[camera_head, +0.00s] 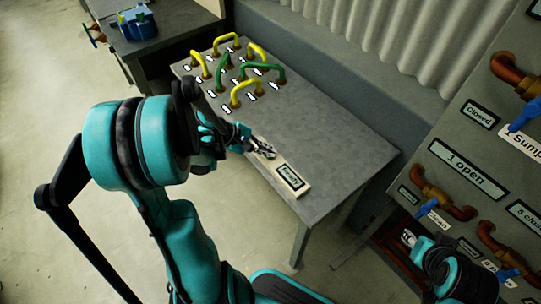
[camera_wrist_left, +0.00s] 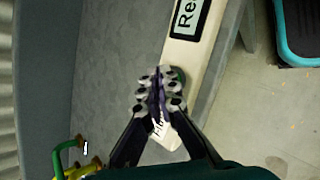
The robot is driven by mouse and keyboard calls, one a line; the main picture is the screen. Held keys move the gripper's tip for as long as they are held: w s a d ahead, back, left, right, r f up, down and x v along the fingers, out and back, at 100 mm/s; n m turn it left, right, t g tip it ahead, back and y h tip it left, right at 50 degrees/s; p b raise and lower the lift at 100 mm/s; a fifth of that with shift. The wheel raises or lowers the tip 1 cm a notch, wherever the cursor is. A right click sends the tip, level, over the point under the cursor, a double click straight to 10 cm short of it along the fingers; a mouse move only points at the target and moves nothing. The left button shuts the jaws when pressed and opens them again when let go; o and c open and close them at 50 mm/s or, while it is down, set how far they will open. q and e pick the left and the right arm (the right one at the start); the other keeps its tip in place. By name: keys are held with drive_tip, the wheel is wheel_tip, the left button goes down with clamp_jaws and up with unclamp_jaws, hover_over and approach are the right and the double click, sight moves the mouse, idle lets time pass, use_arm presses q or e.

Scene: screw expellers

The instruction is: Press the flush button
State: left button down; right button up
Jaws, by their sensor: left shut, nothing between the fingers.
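A cream plate (camera_head: 304,189) lies near the edge of the grey table, with a black-framed label (camera_head: 289,177) on it. In the left wrist view the plate (camera_wrist_left: 205,50) shows label letters "Re" (camera_wrist_left: 187,18). A green round part, seemingly the button (camera_wrist_left: 180,74), shows just behind my left fingertips (camera_wrist_left: 160,80) and is mostly hidden. My left gripper (camera_head: 266,150) is shut and empty over the plate's end. I cannot tell whether it touches the button. My right gripper (camera_head: 408,238) is at the lower right, by the pipe panel; its jaws are unclear.
Yellow and green handles (camera_head: 227,40) with small white tags stand on the far part of the table (camera_head: 335,150). A panel (camera_head: 450,130) with copper pipes and blue valves stands at the right. A blue device (camera_head: 137,22) sits on another table at the back left.

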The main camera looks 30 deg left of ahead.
use_arm(q)
drive_tip(key=shift+f, duration=0.25)
drive_tip(key=shift+r, duration=0.15)
idle(0.4)
drive_tip(key=shift+r+p, duration=0.45)
drive_tip(key=shift+r, duration=0.3)
wheel_tip(320, 180, up, 5)
drive_tip(key=p, duration=0.4)
drive_tip(key=shift+d, duration=0.1)
idle(0.4)
